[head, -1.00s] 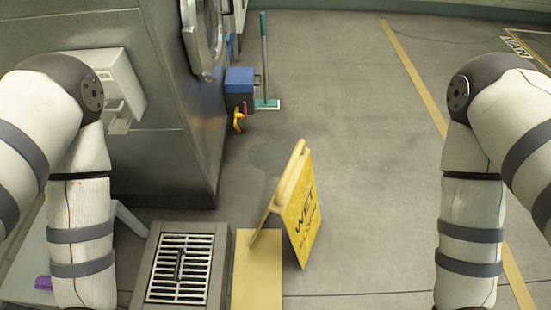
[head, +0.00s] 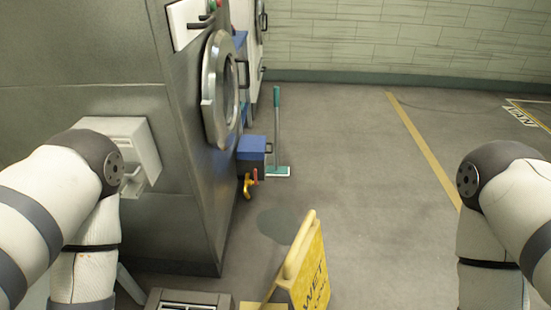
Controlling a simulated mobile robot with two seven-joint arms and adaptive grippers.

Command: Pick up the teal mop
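The teal mop (head: 277,128) stands upright in the head view, a little right of centre and well ahead of me. It has a teal and grey handle and a flat teal and white head on the floor. It is just right of a blue box beside the machines. My two arms come in from the left and right edges, far nearer than the mop. Both grippers are below the frame, so neither shows.
A yellow wet-floor sign (head: 303,268) stands on the floor between me and the mop, near a dark wet patch (head: 284,225). Open floor (head: 380,200) lies to the right.

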